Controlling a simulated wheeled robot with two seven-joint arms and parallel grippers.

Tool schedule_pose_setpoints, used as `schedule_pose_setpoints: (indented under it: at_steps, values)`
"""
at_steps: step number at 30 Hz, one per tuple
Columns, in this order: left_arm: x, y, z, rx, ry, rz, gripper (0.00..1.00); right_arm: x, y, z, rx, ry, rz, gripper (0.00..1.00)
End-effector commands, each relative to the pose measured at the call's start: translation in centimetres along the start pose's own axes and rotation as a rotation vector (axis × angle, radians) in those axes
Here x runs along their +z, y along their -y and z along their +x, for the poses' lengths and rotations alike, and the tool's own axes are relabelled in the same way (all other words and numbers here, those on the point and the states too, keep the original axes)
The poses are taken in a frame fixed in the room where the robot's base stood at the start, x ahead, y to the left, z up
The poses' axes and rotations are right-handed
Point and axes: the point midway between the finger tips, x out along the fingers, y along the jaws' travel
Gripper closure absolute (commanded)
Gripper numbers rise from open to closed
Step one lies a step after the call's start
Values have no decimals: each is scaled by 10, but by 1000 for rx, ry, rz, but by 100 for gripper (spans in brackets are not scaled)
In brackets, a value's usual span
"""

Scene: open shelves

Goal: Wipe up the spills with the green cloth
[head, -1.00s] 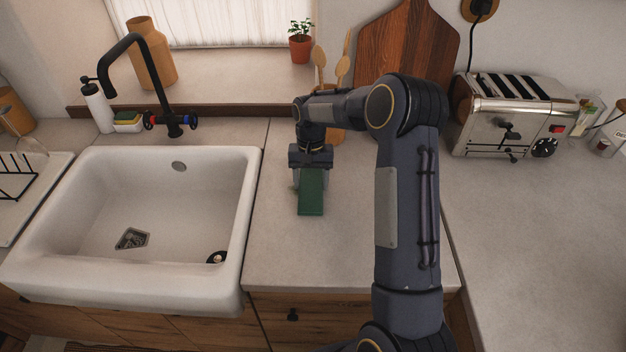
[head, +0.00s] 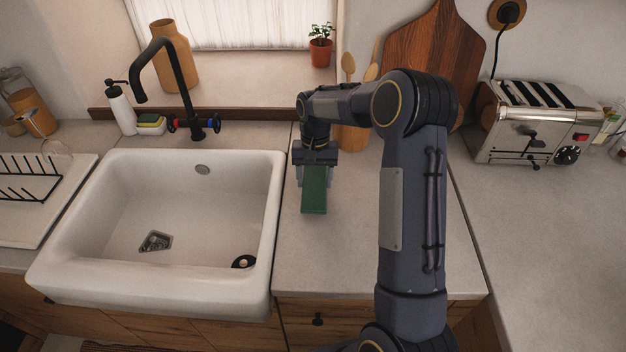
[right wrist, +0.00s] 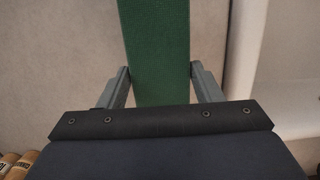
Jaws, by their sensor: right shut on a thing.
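The green cloth (head: 314,192) is a folded dark green strip on or just above the counter, right of the sink; I cannot tell whether it touches. My right gripper (head: 315,175) is shut on the cloth and points down. In the right wrist view the cloth (right wrist: 157,50) runs up between the two fingers of the right gripper (right wrist: 160,85). No spill shows on the visible counter; my right arm hides part of it. My left gripper is not in view.
A white sink (head: 275,225) with a black tap (head: 180,85) lies left of the cloth. A utensil holder (head: 353,138) and cutting board (head: 425,55) stand behind my right arm. A toaster (head: 535,120) is at right. The counter (head: 335,255) in front of the cloth is clear.

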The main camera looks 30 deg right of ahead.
Motion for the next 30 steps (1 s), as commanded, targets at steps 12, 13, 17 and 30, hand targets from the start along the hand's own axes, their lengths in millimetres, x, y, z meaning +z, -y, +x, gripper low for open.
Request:
schedule_pose_setpoints:
  at_steps: [12, 13, 17, 30]
  values:
    - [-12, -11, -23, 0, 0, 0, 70, 10, -6, -41, -1, 0, 0, 66]
    - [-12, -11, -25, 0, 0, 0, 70, 11, -6, -43, -1, -1, 0, 66]
    - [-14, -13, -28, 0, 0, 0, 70, 12, -7, -50, -1, -1, -1, 66]
    - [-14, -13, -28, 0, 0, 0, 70, 13, -7, -50, -1, -1, -1, 66]
